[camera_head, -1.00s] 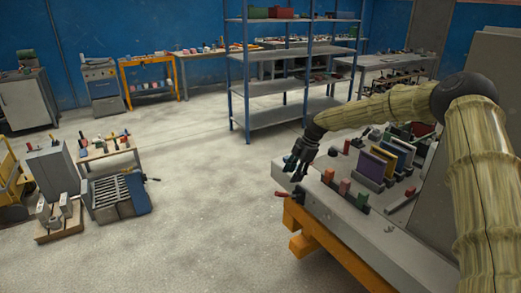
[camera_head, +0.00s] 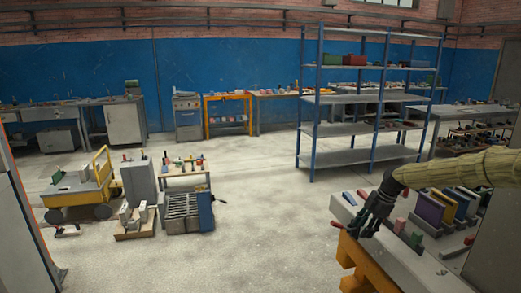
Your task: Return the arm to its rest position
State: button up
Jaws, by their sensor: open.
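My arm reaches in from the right edge of the head view, in a yellowish ribbed cover. My gripper (camera_head: 366,226) is dark, points down and to the left, and hangs over the left end of a grey bench top (camera_head: 345,212) on an orange frame. Its fingers are apart and I see nothing between them. The rest of my arm is out of the picture.
Upright coloured panels (camera_head: 430,208) stand on the bench under my arm. A blue-framed shelf (camera_head: 312,125) stands behind. A grey ribbed unit (camera_head: 182,212) and a yellow cart (camera_head: 75,196) are at left. The floor (camera_head: 265,215) between is clear.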

jog(key=s+a+f+m, duration=0.2)
jog(key=s+a+f, duration=0.2)
jog(key=a+f, duration=0.35)
jog(key=s+a+f+m, duration=0.2)
jog(key=s+a+f, duration=0.35)
jog(key=f, duration=0.25)
jog(key=s+a+f+m+g, duration=0.1)
jog(key=s+a+f+m, duration=0.1)
jog(key=s+a+f, duration=0.4)
jog(key=s+a+f+m, duration=0.2)
jog(key=s+f+m, duration=0.1)
jog(key=s+f, duration=0.3)
jog(key=s+f+m+h, duration=0.1)
jog(key=s+f+m, duration=0.2)
jog(key=s, duration=0.6)
jog(key=s+f+m, duration=0.2)
jog(key=s+f, duration=0.1)
jog(key=s, duration=0.7)
jog(key=s+d+r+m+h, duration=0.1)
jog(key=s+d+m, duration=0.1)
jog(key=s, duration=0.7)
jog(key=s+d+r+m+h, duration=0.1)
jog(key=s+d+m, duration=0.2)
jog(key=s, duration=0.6)
jog(key=shift+s+d+m+h, duration=0.2)
jog(key=shift+s+m+h, duration=0.15)
jog(key=shift+m, duration=0.45)
jog(key=shift+r, duration=0.1)
